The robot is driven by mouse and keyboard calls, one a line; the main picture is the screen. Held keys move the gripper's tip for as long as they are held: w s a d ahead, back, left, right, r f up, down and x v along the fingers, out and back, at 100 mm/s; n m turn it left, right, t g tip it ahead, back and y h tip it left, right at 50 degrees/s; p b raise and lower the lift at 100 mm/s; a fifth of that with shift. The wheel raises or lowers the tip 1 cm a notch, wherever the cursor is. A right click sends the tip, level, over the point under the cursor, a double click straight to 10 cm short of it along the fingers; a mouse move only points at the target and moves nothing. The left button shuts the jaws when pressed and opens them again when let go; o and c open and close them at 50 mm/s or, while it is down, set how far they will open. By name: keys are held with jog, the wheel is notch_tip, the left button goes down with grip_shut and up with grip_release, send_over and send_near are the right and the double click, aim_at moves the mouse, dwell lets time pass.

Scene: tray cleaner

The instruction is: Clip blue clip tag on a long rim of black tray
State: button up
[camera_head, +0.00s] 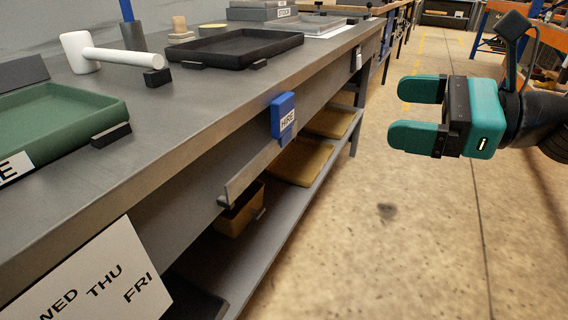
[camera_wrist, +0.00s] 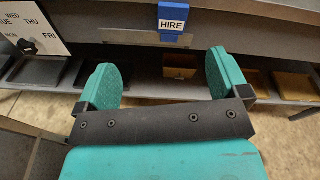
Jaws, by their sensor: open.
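The blue clip tag (camera_head: 283,116), with a white HIRE label, hangs on a metal strip (camera_head: 250,170) at the bench front. It also shows in the wrist view (camera_wrist: 172,20), ahead of the fingers and above the gap between them. The black tray (camera_head: 236,47) lies on the bench top, its long rims bare. My gripper (camera_head: 418,112) is open and empty, in the air over the aisle to the right of the tag, clear of it. In the wrist view my gripper (camera_wrist: 160,78) shows both green fingers spread apart.
A green tray (camera_head: 60,125) and a white mallet (camera_head: 110,55) are on the bench left of the black tray. Black blocks flank the trays. Shelves with yellowish trays (camera_head: 300,160) lie below the bench. The aisle floor is clear.

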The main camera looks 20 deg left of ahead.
notch_tip(320, 180, down, 2)
jog(key=w+m+y+b, duration=0.1)
jog(key=w+m+b, duration=0.1)
jog(key=m, duration=0.1)
jog(key=p, duration=1.2)
send_near(287, 99)
jog(key=shift+t, duration=0.4)
jog(key=shift+w+a+f+p, duration=0.15)
jog(key=shift+a+p, duration=0.15)
jog(key=shift+a, duration=1.95)
jog(key=shift+w+a+f+p, duration=0.15)
jog(key=shift+a+p, duration=0.1)
jog(key=shift+a, duration=2)
jog(key=shift+r, duration=0.15)
jog(key=c, duration=1)
